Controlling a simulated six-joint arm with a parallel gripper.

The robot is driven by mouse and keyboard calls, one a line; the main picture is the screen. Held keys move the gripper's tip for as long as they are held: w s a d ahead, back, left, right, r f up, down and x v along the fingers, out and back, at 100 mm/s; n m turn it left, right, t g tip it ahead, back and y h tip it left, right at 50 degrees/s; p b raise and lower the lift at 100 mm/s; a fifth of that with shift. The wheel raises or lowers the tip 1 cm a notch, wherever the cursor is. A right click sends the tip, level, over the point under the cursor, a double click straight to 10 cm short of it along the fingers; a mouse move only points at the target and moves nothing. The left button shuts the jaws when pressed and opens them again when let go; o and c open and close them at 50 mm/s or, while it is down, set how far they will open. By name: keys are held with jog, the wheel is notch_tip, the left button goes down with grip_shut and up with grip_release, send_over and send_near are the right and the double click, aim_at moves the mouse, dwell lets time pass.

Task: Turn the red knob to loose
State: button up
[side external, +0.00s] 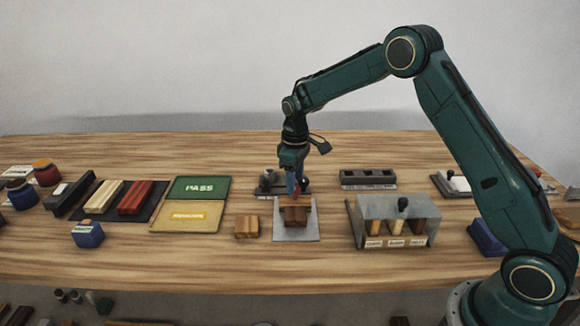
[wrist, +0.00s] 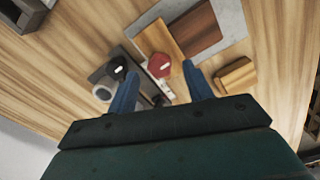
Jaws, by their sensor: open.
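The red knob (wrist: 158,63) is a small round dial with a pale mark, on a dark fixture (wrist: 122,58) in the wrist view. A light label strip beside it is too small to read. My gripper (wrist: 159,72) is open, its two blue fingers apart with the knob showing between their tips. Whether the fingers touch the knob cannot be told. In the side view my gripper (side external: 297,186) points down at the fixture, behind the brown wooden block, and a little red shows by the fingers.
A brown wooden block (side external: 296,215) on a grey plate (side external: 297,236) stands close in front of my gripper. A smaller block (side external: 246,227) lies left of it. A grey slotted box (side external: 400,208) stands right; green PASS (side external: 199,188) and yellow (side external: 186,217) trays lie left.

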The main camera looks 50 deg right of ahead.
aim_at(296, 188)
notch_tip(296, 188, up, 12)
dwell(0.5)
jog(key=shift+r, duration=0.1)
jog(key=s+a+r+m+t, duration=0.1)
jog(key=s+a+r+t, duration=0.1)
jog(key=s+r, duration=0.55)
jog(key=s+a+r+m+t, duration=0.1)
jog(key=s+r, duration=0.3)
jog(key=s, duration=0.6)
jog(key=s+a+f+m+t, duration=0.1)
jog(key=s, duration=0.8)
jog(key=s+f+m+t, duration=0.1)
jog(key=s+f, duration=0.1)
jog(key=s, duration=0.7)
jog(key=shift+a+f+m+t, duration=0.2)
jog(key=shift+a+m+t, duration=0.1)
jog(key=shift+a, duration=0.1)
